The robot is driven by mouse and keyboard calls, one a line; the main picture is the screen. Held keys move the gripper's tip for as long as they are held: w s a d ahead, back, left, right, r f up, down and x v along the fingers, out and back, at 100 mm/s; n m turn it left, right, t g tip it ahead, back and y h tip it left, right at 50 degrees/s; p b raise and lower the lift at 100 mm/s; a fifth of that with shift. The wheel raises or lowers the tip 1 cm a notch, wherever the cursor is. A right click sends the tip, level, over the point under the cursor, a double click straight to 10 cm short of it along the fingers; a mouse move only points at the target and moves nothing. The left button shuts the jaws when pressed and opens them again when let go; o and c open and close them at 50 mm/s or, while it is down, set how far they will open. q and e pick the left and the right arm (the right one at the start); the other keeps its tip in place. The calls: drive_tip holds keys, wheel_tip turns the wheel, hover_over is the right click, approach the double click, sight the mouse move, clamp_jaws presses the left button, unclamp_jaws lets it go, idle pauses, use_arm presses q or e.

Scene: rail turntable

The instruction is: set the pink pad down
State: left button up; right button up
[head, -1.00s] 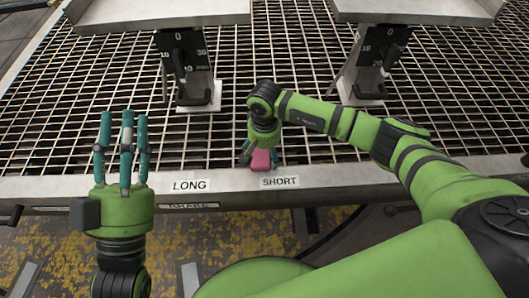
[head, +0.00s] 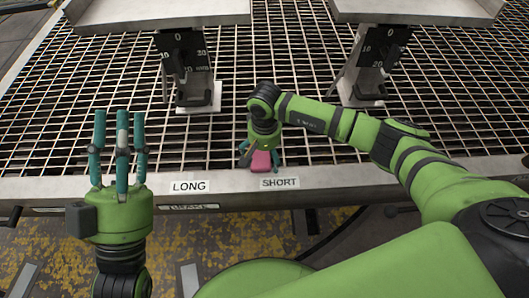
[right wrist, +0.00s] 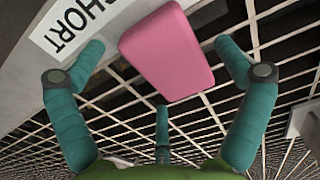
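The pink pad (head: 261,162) is at the near edge of the mesh table, just behind the SHORT label (head: 280,183). In the right wrist view the pad (right wrist: 167,52) overlaps the metal rim and the mesh; I cannot tell whether it rests flat on them. My right gripper (head: 261,152) is right at the pad, pointing down. In the right wrist view its teal fingers (right wrist: 158,75) are spread, with gaps visible between the side fingers and the pad. My left gripper (head: 118,130) is open and empty, fingers up, in front of the table's near left edge.
The LONG label (head: 189,187) is on the metal rim (head: 115,187) to the left. Two posts with number scales (head: 185,60) (head: 378,60) stand on the mesh, under grey trays (head: 160,12). The mesh (head: 300,100) between the posts is mostly clear.

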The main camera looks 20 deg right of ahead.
sight(265, 155)
drive_tip(key=shift+r, duration=0.15)
wheel_tip(265, 155, up, 5)
drive_tip(key=shift+r+p, duration=0.1)
drive_tip(key=shift+p, duration=0.9)
use_arm(q)
drive_tip(key=w+a+f+n+g+y, duration=0.1)
drive_tip(key=a+f+g+y, duration=0.1)
drive_tip(key=f+g, duration=0.3)
drive_tip(key=w+a+f+n+g+y+p, duration=0.1)
drive_tip(key=f+g+y, duration=0.4)
drive_tip(key=f, duration=0.9)
drive_tip(key=shift+w+a+n+p, duration=0.35)
drive_tip(key=shift+w+a, duration=0.4)
drive_tip(key=shift+a, duration=0.25)
use_arm(e)
wheel_tip(265, 155, up, 7)
